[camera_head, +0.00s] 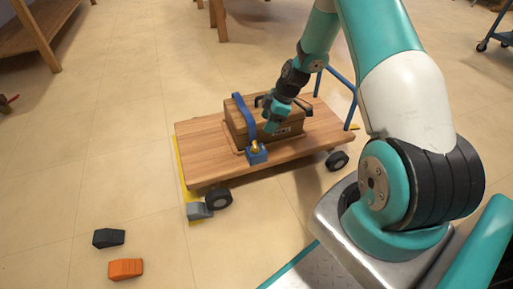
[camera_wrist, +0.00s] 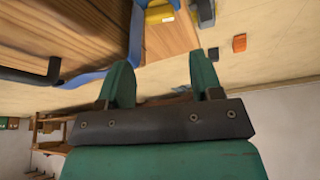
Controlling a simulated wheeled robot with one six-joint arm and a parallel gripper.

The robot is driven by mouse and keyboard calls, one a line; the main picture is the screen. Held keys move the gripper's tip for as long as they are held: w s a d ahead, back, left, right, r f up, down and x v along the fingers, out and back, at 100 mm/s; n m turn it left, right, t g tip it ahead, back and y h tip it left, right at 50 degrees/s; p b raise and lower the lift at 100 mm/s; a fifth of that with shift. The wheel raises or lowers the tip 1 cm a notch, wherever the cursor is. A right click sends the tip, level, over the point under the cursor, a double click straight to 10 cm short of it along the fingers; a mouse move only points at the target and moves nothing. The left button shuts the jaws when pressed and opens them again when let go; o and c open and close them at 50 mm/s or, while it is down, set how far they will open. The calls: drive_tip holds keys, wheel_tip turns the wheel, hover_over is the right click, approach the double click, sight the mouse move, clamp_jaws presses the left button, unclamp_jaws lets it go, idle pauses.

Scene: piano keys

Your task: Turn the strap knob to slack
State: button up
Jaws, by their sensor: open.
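A small brass-coloured knob (camera_head: 254,146) sits on a blue block at the front edge of a wooden cart (camera_head: 205,160). A blue strap (camera_head: 243,112) runs over the wooden box (camera_head: 285,122) on the cart towards that block; the strap also shows in the wrist view (camera_wrist: 95,76). My gripper (camera_head: 271,127) is over the box's front side, up and to the right of the knob, apart from it. In the wrist view the fingers (camera_wrist: 160,70) are spread with nothing between them. A yellow piece shows there at the top; I cannot tell whether it is the knob.
A blue cart handle (camera_head: 338,85) stands at the right end. A grey wedge (camera_head: 198,210) sits by the front-left wheel. A dark block (camera_head: 108,237) and an orange block (camera_head: 125,268) lie on the floor at lower left. The floor around is mostly clear.

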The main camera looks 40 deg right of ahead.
sight(255, 144)
drive_tip(key=b+x, duration=0.5)
drive_tip(key=x, duration=0.6)
drive_tip(key=shift+f, duration=0.15)
